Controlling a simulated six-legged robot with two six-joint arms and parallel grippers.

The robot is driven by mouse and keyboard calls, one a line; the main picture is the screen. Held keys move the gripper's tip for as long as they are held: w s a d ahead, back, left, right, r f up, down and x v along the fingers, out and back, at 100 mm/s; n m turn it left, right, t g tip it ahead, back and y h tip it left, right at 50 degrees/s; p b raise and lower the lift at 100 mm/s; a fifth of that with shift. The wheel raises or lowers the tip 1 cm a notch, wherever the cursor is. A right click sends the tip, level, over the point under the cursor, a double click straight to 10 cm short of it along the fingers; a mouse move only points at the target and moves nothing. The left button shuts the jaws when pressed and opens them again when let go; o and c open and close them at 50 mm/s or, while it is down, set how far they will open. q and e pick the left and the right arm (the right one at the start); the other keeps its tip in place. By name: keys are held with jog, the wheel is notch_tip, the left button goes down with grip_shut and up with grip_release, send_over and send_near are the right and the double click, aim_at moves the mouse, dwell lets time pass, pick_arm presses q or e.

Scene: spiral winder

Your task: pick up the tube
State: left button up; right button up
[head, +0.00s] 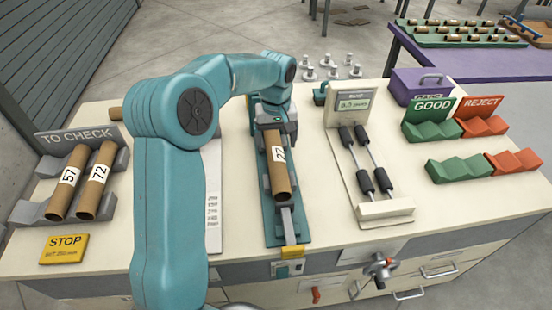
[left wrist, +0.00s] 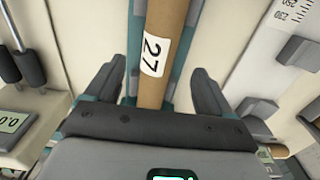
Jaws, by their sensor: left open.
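A brown cardboard tube labelled 27 (head: 280,177) lies lengthwise on a teal fixture with grey supports (head: 269,221). My left gripper (head: 274,127) is over the far part of this tube. In the left wrist view the tube (left wrist: 165,30) runs between the two dark fingers of my left gripper (left wrist: 160,85). The fingers are open, with a gap on each side of the tube. The gripper's body hides the tube's lower end there. Two more tubes, labelled 57 (head: 66,187) and 72 (head: 96,184), lie in the grey TO CHECK rack (head: 30,211). My right gripper is not in view.
A white stand with black rollers and a green display (head: 353,105) is right of the fixture. Green GOOD (head: 432,129) and red REJECT (head: 483,126) racks are empty at the right. A yellow STOP sign (head: 63,249) is front left. My left arm hides part of the table.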

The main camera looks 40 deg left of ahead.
aim_at(276, 155)
pick_arm(q)
notch_tip(276, 155, down, 2)
notch_tip(276, 155, down, 5)
jog(key=shift+d+f+p, duration=0.15)
jog(key=shift+f+p, duration=0.05)
jog(key=shift+p, duration=0.25)
jog(key=c, duration=1.1)
